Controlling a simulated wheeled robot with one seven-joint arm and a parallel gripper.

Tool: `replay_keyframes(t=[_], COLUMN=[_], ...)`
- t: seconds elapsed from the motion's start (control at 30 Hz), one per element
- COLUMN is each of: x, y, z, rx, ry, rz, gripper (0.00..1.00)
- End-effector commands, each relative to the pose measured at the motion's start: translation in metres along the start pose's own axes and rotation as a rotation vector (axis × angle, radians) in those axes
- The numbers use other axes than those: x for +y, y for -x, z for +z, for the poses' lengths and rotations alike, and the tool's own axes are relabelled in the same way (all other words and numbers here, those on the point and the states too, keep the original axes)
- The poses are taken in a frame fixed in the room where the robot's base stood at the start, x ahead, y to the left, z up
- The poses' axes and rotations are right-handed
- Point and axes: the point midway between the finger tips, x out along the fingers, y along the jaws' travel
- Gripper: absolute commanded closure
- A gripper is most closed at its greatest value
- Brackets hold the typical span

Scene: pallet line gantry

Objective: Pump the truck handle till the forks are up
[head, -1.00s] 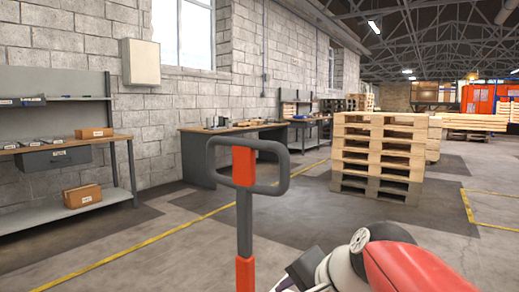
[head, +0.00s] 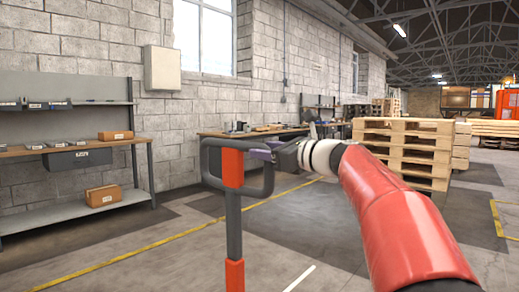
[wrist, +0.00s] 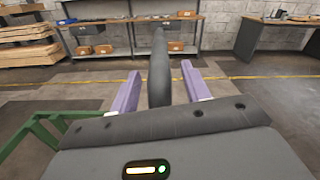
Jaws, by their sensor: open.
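The truck handle (head: 233,168) stands upright at the left of centre in the head view, a dark loop with red-orange parts on a grey shaft. My gripper (head: 262,150) is at the right side of the loop, reaching in from the right. In the wrist view a dark bar of the handle (wrist: 159,75) stands between the two purple fingers of my gripper (wrist: 158,90). The fingers are open, with gaps visible on both sides of the bar. The truck's forks do not show in either view.
A workbench with a shelf (head: 75,202) stands at the left wall. Stacked pallets (head: 408,150) stand at the right, behind my arm. A green frame (wrist: 42,135) shows at the wrist view's lower left. Open floor lies around the handle.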

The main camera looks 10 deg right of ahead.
Motion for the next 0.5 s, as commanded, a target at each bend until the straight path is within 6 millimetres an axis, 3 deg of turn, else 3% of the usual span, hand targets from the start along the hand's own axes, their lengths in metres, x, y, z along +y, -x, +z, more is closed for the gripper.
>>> replay_keyframes(t=[0.2,0.5], x=[0.0,0.0], y=[-0.022,-0.024], z=[0.0,0.0], rx=[0.002,0.002], ry=[0.0,0.002], rz=[0.0,0.0], gripper=[0.53,0.53])
